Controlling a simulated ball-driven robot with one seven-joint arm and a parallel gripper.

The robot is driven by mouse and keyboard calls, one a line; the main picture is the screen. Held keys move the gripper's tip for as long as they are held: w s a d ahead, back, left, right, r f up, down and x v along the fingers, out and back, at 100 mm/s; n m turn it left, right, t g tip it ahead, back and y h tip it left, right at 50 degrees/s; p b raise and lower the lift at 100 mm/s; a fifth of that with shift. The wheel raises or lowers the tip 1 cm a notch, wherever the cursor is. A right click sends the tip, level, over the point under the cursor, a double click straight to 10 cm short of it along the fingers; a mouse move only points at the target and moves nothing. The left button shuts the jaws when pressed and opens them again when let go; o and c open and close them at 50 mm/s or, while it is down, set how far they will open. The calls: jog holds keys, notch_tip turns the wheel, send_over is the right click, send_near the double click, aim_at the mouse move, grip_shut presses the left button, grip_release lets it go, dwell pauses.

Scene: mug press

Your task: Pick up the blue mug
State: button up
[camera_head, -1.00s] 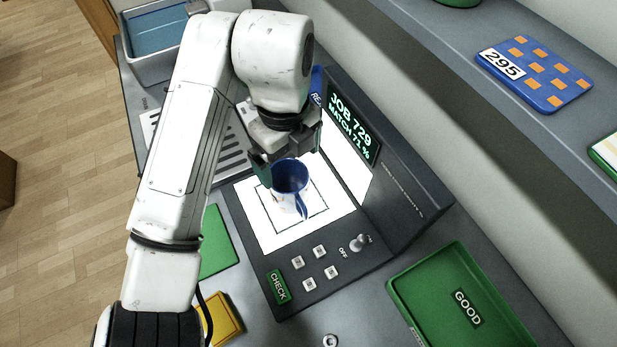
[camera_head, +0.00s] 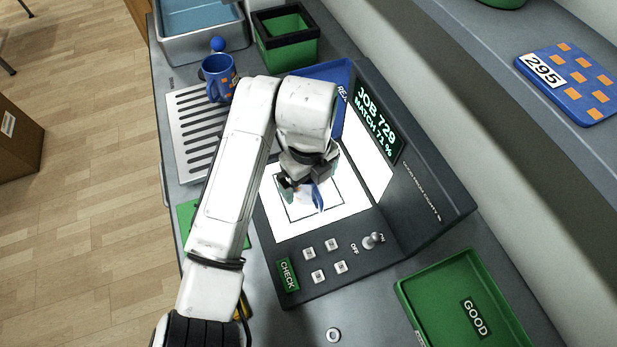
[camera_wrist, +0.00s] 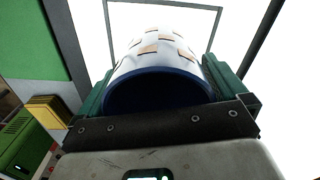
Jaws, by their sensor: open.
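A blue mug with orange patches (camera_head: 217,84) stands on the slotted rack at the upper left of the head view, apart from my gripper. Another mug, white outside with brown-orange patches and blue inside (camera_wrist: 158,48), is on the lit white pad. In the head view its blue handle (camera_head: 318,196) shows, and my gripper hides most of the rest. My gripper (camera_head: 304,180) is open at this white mug. In the wrist view my green-padded fingers (camera_wrist: 160,75) are on both sides of it. I cannot tell whether they touch it.
The press (camera_head: 432,190) with its screen stands right of my gripper. The slotted rack (camera_head: 190,140), a green bin (camera_head: 287,40) and a metal basin (camera_head: 205,45) are at the back left. A green GOOD tray (camera_head: 440,285) is at the lower right.

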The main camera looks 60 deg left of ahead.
jog(key=c, duration=1.2)
jog(key=shift+r, duration=0.15)
jog(key=shift+r+b, duration=0.3)
jog(key=shift+r, duration=0.2)
notch_tip(320, 180, up, 2)
jog(key=shift+s+a+r+b, duration=0.1)
jog(key=shift+b, duration=0.2)
jog(key=s+d+r+p, duration=0.1)
jog(key=s+r, duration=0.8)
jog(key=s, duration=0.4)
jog(key=shift+s+d+r+p, duration=0.15)
jog(key=shift+s+r+p, duration=0.15)
jog(key=shift+s+p, duration=0.1)
